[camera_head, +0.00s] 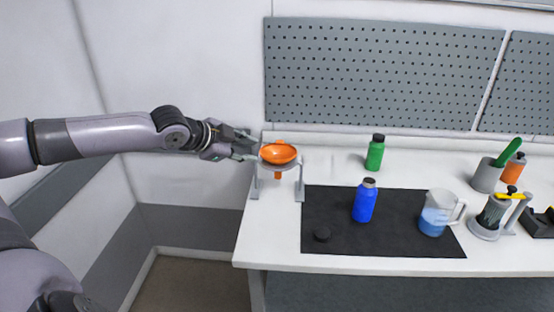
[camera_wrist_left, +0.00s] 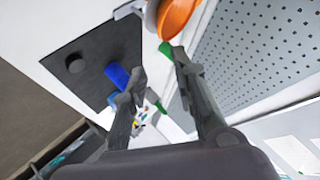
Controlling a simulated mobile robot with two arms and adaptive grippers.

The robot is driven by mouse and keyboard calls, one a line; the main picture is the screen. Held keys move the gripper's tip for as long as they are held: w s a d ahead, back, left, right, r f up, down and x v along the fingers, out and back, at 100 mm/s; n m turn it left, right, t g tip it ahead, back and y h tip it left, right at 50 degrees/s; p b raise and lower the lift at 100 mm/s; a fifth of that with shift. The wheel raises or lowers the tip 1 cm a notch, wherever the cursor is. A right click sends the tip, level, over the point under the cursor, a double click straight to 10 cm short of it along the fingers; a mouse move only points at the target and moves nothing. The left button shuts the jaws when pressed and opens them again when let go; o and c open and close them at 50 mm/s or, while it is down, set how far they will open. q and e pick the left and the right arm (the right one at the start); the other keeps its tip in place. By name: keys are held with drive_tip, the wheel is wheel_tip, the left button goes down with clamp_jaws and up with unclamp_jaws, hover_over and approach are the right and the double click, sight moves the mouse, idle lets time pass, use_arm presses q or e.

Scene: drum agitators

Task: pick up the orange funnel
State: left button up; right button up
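The orange funnel (camera_head: 278,153) sits in a grey stand (camera_head: 300,183) at the left end of the white table, its spout hanging below the ring. My left gripper (camera_head: 252,148) is at the left side of the funnel, close to its rim. In the left wrist view the funnel (camera_wrist_left: 176,17) is at the top edge, partly cut off, ahead of the fingertips. The two fingers of the left gripper (camera_wrist_left: 158,72) are spread apart with nothing between them. Whether a finger touches the rim or stand I cannot tell. My right gripper does not show.
A black mat (camera_head: 330,212) holds a blue bottle (camera_head: 364,202), a pitcher of blue liquid (camera_head: 436,215) and a black cap (camera_head: 322,235). A green bottle (camera_head: 375,154) stands behind. A grey cup (camera_head: 487,176) is at the right. A pegboard (camera_head: 380,75) backs the table.

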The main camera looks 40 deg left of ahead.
use_arm(q)
drive_tip(key=w, duration=0.1)
drive_tip(key=p, duration=0.5)
approach(286, 159)
drive_tip(key=x, duration=0.4)
drive_tip(key=p+x, duration=0.1)
drive_tip(key=x, duration=0.3)
drive_tip(key=shift+w+r, duration=0.1)
drive_tip(key=shift+r, duration=0.1)
drive_tip(key=shift+w+f, duration=0.3)
drive_tip(key=shift+s, duration=0.15)
drive_tip(key=shift+c, duration=0.7)
clamp_jaws()
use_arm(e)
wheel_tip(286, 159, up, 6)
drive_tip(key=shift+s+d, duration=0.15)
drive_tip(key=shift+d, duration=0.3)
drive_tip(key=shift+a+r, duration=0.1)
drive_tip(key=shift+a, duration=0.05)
